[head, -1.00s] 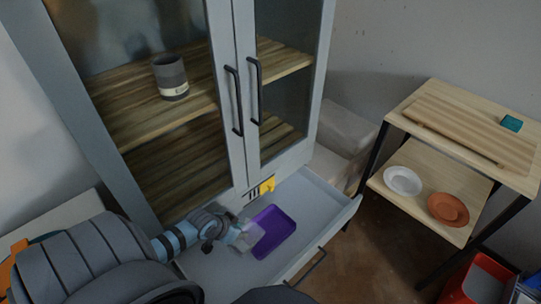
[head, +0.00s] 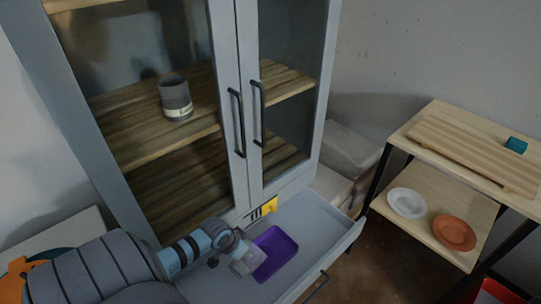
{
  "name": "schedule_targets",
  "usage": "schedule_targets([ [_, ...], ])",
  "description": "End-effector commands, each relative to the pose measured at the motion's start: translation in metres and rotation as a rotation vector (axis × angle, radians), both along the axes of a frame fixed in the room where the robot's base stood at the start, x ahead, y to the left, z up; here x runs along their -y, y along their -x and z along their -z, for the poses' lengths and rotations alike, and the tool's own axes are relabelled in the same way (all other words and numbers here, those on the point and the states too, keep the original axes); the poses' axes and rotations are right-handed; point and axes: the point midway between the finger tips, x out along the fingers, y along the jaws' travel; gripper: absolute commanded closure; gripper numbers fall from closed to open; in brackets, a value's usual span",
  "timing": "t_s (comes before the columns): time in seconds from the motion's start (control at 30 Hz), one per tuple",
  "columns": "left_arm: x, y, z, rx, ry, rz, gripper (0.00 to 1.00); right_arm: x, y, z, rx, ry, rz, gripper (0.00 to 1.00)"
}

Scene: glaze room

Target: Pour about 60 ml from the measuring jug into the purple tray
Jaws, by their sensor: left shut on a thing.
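The purple tray (head: 278,248) lies flat inside the open drawer under the glass-fronted cabinet. My left gripper (head: 235,248) reaches in from the left, over the drawer, and is shut on the measuring jug (head: 246,264). The jug is pale and see-through, and sits at the tray's left side in the picture, seeming to overlap its edge. Its exact tilt and the level of any liquid in it cannot be made out. I cannot see liquid in the tray. My right gripper is not in view.
The drawer (head: 330,238) has bare floor right of the tray. A yellow tag (head: 269,205) is on the cabinet front above it. A grey cup (head: 175,97) stands behind the glass. A side table (head: 425,165) at right holds a white dish (head: 407,202) and a terracotta dish (head: 454,232).

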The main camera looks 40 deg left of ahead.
Motion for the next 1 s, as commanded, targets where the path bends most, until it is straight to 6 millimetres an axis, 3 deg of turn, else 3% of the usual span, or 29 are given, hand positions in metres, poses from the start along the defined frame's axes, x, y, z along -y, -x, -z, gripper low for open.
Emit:
schedule_targets([
  [1.0,-0.0042,-0.0001,0.0008,-0.056,-0.001,-0.013,1.0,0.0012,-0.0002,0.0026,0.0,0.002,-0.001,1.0],
])
